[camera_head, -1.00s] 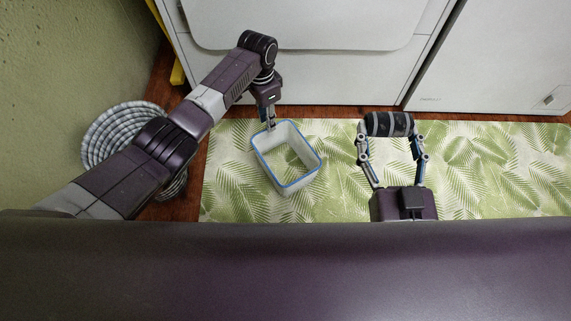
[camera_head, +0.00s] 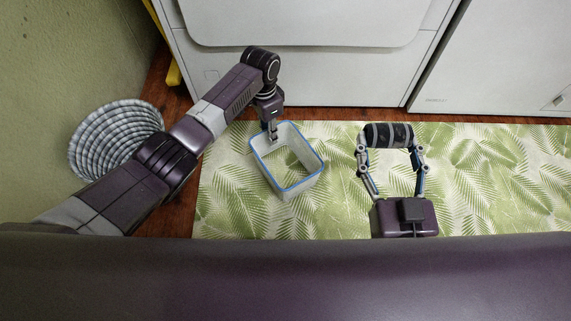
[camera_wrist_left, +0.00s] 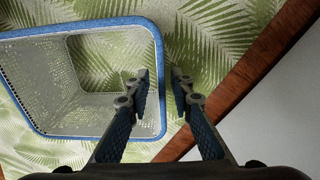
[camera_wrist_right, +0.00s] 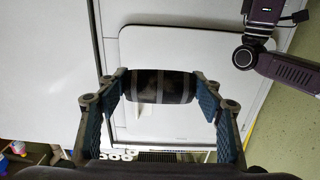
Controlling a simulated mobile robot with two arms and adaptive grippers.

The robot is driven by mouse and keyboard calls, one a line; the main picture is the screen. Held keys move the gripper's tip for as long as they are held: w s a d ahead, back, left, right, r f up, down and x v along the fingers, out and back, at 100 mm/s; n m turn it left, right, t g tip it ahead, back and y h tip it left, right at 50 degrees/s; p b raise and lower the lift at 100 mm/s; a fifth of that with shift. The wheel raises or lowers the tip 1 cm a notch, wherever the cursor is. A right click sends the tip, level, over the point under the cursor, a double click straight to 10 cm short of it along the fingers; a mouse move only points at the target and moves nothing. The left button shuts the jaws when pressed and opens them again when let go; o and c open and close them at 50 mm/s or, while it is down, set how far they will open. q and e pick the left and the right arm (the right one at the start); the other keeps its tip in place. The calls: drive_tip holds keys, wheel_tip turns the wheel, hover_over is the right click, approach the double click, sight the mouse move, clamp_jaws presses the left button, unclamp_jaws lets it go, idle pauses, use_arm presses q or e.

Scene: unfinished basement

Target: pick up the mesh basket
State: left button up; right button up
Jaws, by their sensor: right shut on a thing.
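The mesh basket (camera_head: 300,189) is white, perforated and open-topped with a blue rim. It stands on the leaf-patterned mat, left of the middle in the head view. My left gripper (camera_head: 273,135) is at its far-left rim. In the left wrist view the basket (camera_wrist_left: 85,118) fills the left side, and its rim runs between the two fingertips of my left gripper (camera_wrist_left: 161,85). A narrow gap shows between these fingers, so the gripper is open. My right gripper (camera_head: 389,150) is shut on a dark cylinder with grey bands (camera_head: 388,134), also seen in the right wrist view (camera_wrist_right: 160,86).
The green leaf mat (camera_head: 490,185) has free room to the right. A grey woven basket (camera_head: 105,135) stands by the green wall at left, partly behind my left arm. White appliances (camera_head: 310,75) line the back.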

use_arm(q)
clamp_jaws()
drive_tip(key=shift+r, duration=0.15)
use_arm(e)
drive_tip(key=shift+r, duration=0.15)
